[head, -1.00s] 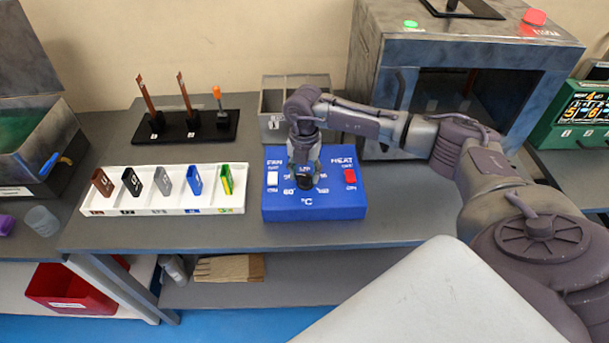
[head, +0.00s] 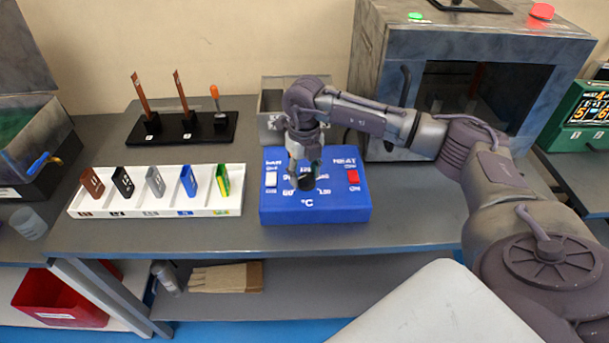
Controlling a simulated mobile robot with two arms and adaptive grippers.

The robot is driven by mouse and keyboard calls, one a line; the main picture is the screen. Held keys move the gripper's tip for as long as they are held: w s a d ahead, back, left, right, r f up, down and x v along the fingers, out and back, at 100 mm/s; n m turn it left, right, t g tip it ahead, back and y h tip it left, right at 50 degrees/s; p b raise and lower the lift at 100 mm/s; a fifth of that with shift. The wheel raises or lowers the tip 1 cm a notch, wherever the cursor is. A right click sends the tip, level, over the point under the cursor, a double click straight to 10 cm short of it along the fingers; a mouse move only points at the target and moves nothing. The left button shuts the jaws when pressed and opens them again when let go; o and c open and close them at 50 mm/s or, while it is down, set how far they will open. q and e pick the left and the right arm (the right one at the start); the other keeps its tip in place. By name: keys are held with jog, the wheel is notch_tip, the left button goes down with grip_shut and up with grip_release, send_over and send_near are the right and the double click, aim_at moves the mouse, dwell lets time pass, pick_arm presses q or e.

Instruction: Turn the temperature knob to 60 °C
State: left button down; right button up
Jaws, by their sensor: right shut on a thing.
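The blue control box (head: 348,206) sits on the grey bench, with a °C mark on its front part. Its black temperature knob (head: 306,183) is in the middle of the top face. My right gripper (head: 305,176) comes down from above and is shut on the knob. The gripper hides part of the knob and some of the dial numbers, so I cannot read the setting. A white switch (head: 271,178) is left of the knob and a red switch (head: 353,177) under the word HEAT is on the right. My left gripper is not in view.
A white tray (head: 150,210) with several coloured clips stands left of the box. Behind it is a black stand (head: 205,135) with upright pieces. A grey bin (head: 272,130) and a large metal machine (head: 375,80) stand behind the box. The bench front is clear.

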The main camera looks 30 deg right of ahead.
aim_at(304, 175)
jog(key=shift+r, duration=0.1)
dwell(0.3)
jog(key=shift+w, duration=0.1)
jog(key=o, duration=1.2)
jog(key=shift+c, duration=0.2)
notch_tip(304, 175, up, 12)
